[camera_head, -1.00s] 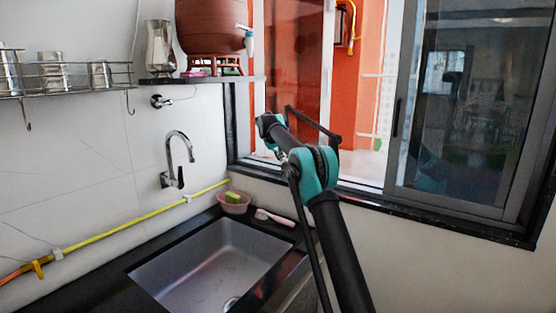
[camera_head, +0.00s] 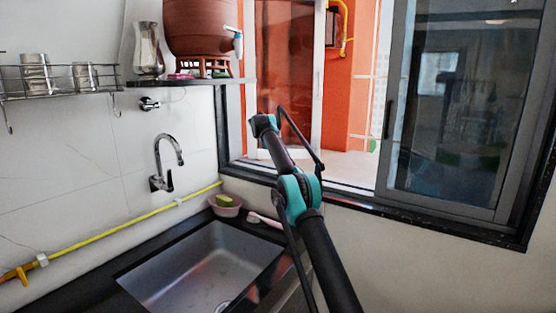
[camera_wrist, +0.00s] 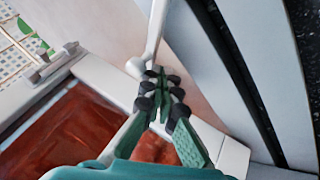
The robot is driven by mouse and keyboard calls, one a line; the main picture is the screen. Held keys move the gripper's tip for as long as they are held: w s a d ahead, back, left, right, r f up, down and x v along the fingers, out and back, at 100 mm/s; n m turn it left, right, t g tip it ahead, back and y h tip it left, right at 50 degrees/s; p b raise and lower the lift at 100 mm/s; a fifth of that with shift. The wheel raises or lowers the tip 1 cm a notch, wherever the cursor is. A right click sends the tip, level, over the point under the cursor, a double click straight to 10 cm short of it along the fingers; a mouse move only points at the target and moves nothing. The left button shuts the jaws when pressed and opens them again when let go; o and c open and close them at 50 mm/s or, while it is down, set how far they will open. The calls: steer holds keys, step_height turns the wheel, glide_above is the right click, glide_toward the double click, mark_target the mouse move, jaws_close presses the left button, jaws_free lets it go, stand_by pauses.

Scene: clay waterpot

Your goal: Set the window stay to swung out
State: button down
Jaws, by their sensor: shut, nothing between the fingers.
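A slim white bar (camera_wrist: 155,30), which looks like the window stay, runs down from the top of the wrist view to a small white joint at the frame corner. My gripper (camera_wrist: 161,92) is shut and empty, its dark-padded fingertips just below the bar's lower end in that picture. I cannot tell whether they touch it. The fingers cover part of the frame corner. In the head view the window (camera_head: 383,125) shows, with an open gap on its left. I cannot make out the stay or my fingers there.
A sink (camera_head: 205,270) with a tap (camera_head: 166,160) lies below the window. A clay waterpot (camera_head: 198,28) stands on a shelf at the left. A dark glass pane (camera_head: 455,110) fills the window's right side.

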steer(key=shift+w+d, duration=0.1)
steer(key=shift+d, duration=1.65)
steer(key=v, duration=1.2)
